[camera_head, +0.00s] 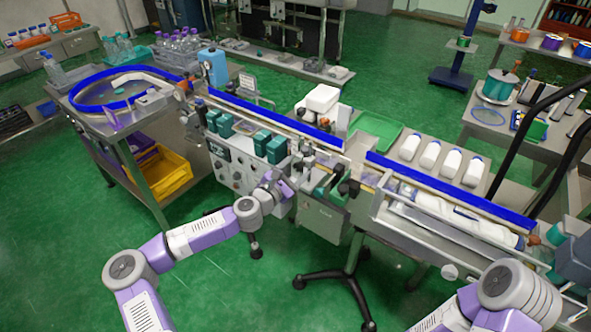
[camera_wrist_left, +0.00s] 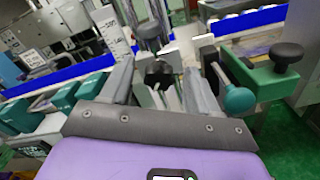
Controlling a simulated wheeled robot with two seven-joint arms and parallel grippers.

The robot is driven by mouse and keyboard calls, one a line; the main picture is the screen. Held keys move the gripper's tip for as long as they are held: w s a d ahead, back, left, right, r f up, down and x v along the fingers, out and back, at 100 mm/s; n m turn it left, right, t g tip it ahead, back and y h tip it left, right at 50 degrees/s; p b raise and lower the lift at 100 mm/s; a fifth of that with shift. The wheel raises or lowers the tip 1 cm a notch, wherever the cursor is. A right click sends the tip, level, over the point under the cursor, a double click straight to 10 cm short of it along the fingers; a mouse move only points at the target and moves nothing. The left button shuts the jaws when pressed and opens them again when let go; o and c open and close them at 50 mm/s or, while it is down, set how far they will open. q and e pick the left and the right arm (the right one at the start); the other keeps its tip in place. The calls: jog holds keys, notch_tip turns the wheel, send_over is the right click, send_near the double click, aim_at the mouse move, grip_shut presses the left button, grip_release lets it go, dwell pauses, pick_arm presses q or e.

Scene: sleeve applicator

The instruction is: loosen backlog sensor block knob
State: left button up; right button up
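In the left wrist view, my left gripper (camera_wrist_left: 160,78) has its two fingers spread apart. A dark knob (camera_wrist_left: 158,72) shows in the gap between them, beyond the jaws; I cannot tell whether a finger touches it. To the right stands a green block (camera_wrist_left: 262,78) with a black round knob (camera_wrist_left: 287,55) on top and a teal knob (camera_wrist_left: 238,100) beside the right finger. No label shows which is the backlog sensor block. In the head view, my left gripper (camera_head: 287,183) is at the machine's front, left of dark knobs (camera_head: 349,188). My right gripper is out of frame.
A conveyor with blue rails (camera_head: 450,188) runs across the machine, with white bottles (camera_head: 430,155) behind it. Teal boxes (camera_head: 275,148) line the machine's front left. A turntable (camera_head: 120,92) stands at the left. Green floor (camera_head: 210,285) in front is open.

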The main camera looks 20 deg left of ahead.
pick_arm(q)
jog(key=p+v, duration=0.1)
jog(key=v, duration=0.6)
jog(key=shift+s, duration=0.25)
jog(key=shift+a, duration=0.1)
jog(key=s+d+f+m+g+h, duration=0.2)
jog(key=s+d+f+m+g, duration=0.35)
jog(key=d+f, duration=0.4)
jog(key=s+d+f+m+g+h, duration=0.2)
jog(key=s+d+f+m+g, duration=0.2)
jog(key=s+d+f+m, duration=0.45)
jog(key=s+d+f+m+g+y, duration=0.2)
jog(key=s+f+m+g, duration=0.3)
jog(key=s+f, duration=0.45)
jog(key=s+a+f+m+g+y, duration=0.2)
jog(key=s+a+f+m+y, duration=0.2)
jog(key=a, duration=0.4)
jog(key=shift+s+a+f+m, duration=0.25)
jog(key=shift+s+m, duration=0.25)
jog(key=shift+s, duration=0.7)
